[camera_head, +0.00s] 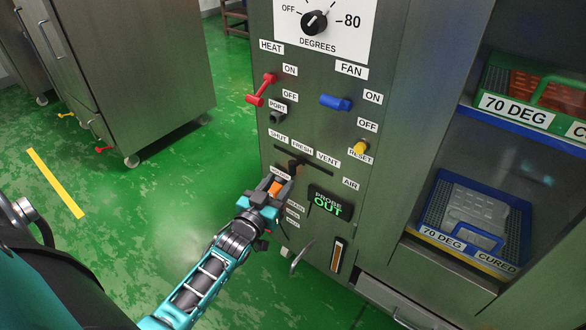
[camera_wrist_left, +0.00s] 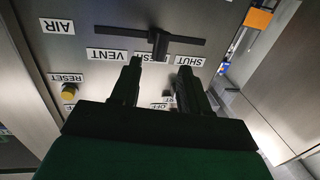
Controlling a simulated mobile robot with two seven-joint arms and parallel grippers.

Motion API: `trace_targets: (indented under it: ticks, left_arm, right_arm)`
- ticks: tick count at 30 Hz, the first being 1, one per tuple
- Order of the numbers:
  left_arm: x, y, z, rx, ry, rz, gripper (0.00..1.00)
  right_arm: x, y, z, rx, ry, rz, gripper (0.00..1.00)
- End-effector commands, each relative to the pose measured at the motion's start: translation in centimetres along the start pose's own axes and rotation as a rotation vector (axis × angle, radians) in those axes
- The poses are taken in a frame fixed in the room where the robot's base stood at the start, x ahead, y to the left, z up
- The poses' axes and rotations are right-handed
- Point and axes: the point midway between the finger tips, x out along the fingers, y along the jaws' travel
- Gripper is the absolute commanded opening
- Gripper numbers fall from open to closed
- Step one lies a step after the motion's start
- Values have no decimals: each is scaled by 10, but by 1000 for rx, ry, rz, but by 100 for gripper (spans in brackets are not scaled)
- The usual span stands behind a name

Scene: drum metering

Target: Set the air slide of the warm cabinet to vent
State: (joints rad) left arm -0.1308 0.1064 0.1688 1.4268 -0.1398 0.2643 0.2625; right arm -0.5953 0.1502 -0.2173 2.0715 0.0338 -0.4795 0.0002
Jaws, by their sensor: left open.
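The warm cabinet's air slide is a dark slot (camera_head: 318,170) with a small dark knob (camera_head: 294,164), under the labels SHUT, FRESH and VENT. The knob stands near FRESH, between SHUT and VENT. In the left wrist view, which shows the panel upside down, the knob (camera_wrist_left: 158,44) sits on the slot (camera_wrist_left: 185,39), with the VENT label (camera_wrist_left: 107,55) to its left and SHUT (camera_wrist_left: 189,60) to its right. My left gripper (camera_wrist_left: 160,70) is open, its fingertips just short of the knob and straddling its line; contact is not visible. My right gripper is not in view.
Nearby on the panel are the red heat lever (camera_head: 262,90), blue fan lever (camera_head: 336,102), yellow reset button (camera_head: 361,147) and PROBE OUT display (camera_head: 329,202). A metal handle (camera_head: 300,260) sticks out below.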

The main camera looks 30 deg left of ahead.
Motion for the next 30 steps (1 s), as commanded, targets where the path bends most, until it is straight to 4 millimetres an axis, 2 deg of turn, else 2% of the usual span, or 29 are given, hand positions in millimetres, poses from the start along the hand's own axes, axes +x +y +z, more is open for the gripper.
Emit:
trace_targets:
  ticks: [1,6,12,18,25,30]
  left_arm:
    - [13,0,2,1,3,0,45]
    - [46,0,2,3,2,0,45]
    - [71,0,2,1,1,1,45]
    - [81,0,1,2,-2,0,45]
    - [81,0,0,2,-2,0,45]
    - [81,0,0,2,-2,0,31]
  right_arm:
    - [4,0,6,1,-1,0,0]
    - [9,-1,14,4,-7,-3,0]
    - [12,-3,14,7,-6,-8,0]
    - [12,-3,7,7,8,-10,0]
    - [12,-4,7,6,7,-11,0]
    - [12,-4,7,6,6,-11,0]
